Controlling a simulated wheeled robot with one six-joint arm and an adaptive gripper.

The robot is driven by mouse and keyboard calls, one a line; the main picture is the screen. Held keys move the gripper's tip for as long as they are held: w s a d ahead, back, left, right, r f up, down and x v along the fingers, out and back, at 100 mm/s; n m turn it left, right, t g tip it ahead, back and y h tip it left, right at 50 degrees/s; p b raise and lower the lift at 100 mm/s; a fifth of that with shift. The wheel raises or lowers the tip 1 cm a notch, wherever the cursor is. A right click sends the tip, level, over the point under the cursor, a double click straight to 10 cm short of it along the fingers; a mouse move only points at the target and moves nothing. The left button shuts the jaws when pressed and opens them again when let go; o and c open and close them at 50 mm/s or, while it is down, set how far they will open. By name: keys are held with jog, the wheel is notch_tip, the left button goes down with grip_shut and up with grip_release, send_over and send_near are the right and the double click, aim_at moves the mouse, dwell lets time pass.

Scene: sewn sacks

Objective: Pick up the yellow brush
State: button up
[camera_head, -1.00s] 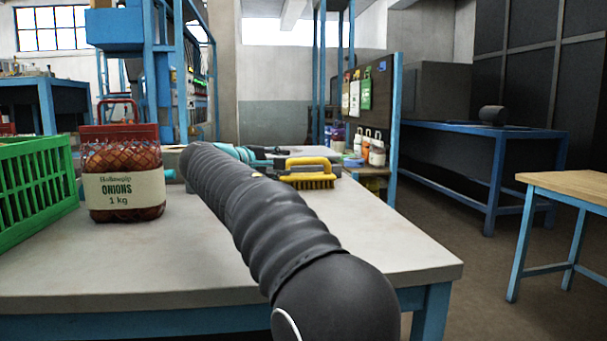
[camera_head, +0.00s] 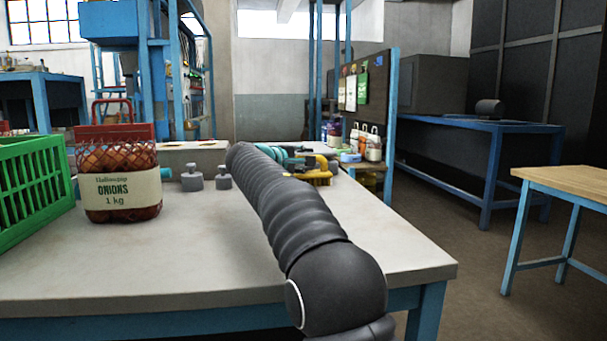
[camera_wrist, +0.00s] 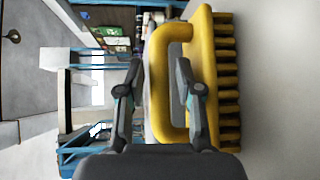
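The yellow brush (camera_head: 318,180) lies towards the far right part of the grey worktop, with my arm partly in front of it. In the wrist view the brush (camera_wrist: 204,70) appears turned sideways, with its loop handle towards the left and its bristles towards the right. My gripper (camera_wrist: 158,68) is open, with one finger on each side of the handle bar. The right finger is inside the loop, between the bar and the brush body. I see a gap at the left finger; contact at the right one is unclear. In the head view my arm hides most of the gripper.
A bag of onions (camera_head: 121,190) and a green crate (camera_head: 32,185) stand at the left of the worktop (camera_head: 150,265). Two grey weights (camera_head: 192,178) stand left of my arm. Bottles (camera_head: 373,146) are behind the brush. The front of the worktop is clear.

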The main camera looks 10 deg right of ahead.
jog(key=shift+x, duration=1.15)
grip_shut()
jog(key=shift+r, duration=0.1)
